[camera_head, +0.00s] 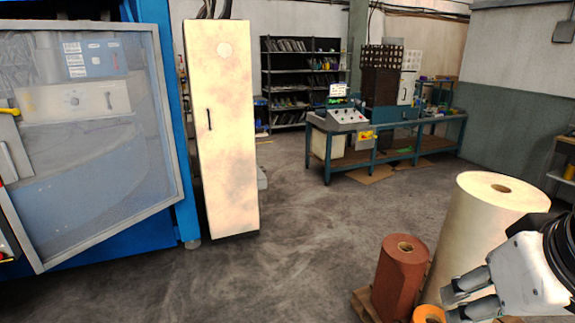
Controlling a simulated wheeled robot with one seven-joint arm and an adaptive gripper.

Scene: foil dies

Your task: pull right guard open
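A clear guard panel in a grey metal frame (165,120) covers the front of the blue machine (176,60) at the left. Its frame looks slanted in this view; I cannot tell whether it stands ajar. A yellow part and a pale handle (7,160) show at its left side, cut off by the picture's edge. My gripper (449,302) is at the lower right, far from the guard, in front of the rolls. Its two fingers point left and look apart, with nothing seen between them.
A tall cream cabinet (228,130) stands right of the machine. A large cream roll (480,225), a red-brown roll (399,280) and an orange roll (428,314) stand near my gripper, the red-brown one on a pallet. The middle floor is clear up to the workbench (375,150).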

